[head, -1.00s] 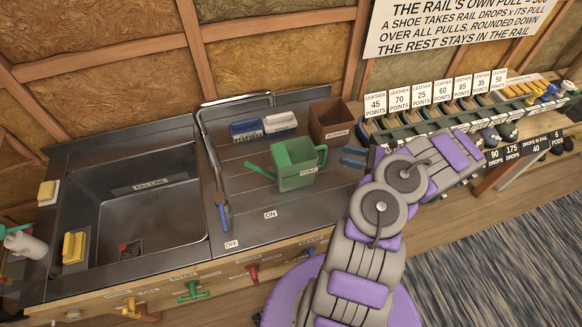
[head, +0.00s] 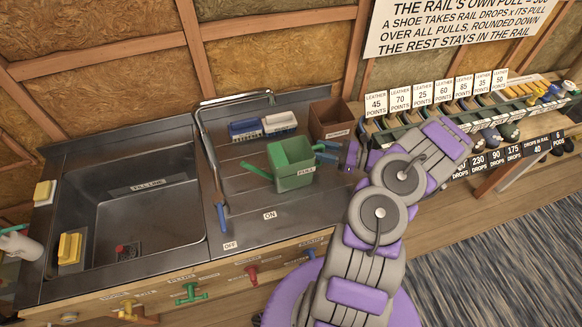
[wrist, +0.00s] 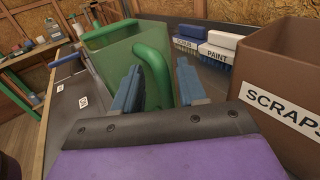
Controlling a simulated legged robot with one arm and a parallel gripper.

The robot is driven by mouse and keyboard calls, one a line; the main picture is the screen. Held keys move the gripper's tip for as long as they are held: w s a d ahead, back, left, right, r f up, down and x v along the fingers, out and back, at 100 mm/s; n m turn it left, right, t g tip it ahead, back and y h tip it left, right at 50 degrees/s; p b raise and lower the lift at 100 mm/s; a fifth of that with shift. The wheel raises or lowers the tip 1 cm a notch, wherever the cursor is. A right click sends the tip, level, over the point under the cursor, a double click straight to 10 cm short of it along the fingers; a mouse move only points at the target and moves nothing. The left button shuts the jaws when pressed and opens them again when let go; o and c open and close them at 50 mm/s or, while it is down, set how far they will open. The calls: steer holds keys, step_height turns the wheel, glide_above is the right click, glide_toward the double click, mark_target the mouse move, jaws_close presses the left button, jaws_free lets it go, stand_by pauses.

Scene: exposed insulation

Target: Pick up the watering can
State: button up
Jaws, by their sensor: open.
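The green watering can (head: 290,178) stands upright on the metal counter, its spout pointing left and its handle side facing my gripper. In the head view my gripper (head: 327,153) is at the can's right side, its blue fingers open around the handle area. In the wrist view the can (wrist: 108,85) fills the left middle, and its curved green handle lies between the two blue fingers of my gripper (wrist: 158,88). The fingers are apart, and I cannot tell whether either touches the handle. The handle's lower part is hidden behind my gripper.
A brown scraps box (head: 332,118) stands close behind my gripper. Blue and white brushes (head: 263,127) lie behind the can. A sink (head: 140,220) is at the left, with a metal rail (head: 203,135) beside it.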

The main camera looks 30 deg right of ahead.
steer(key=shift+d, duration=0.3)
steer(key=shift+d+f, duration=0.1)
steer(key=shift+d, duration=0.4)
steer(key=c, duration=0.3)
steer(key=shift+c, duration=0.7)
steer(key=shift+a, duration=0.45)
steer(key=c, duration=0.3)
steer(key=shift+a, duration=0.3)
jaws_close()
steer(key=shift+d, duration=0.2)
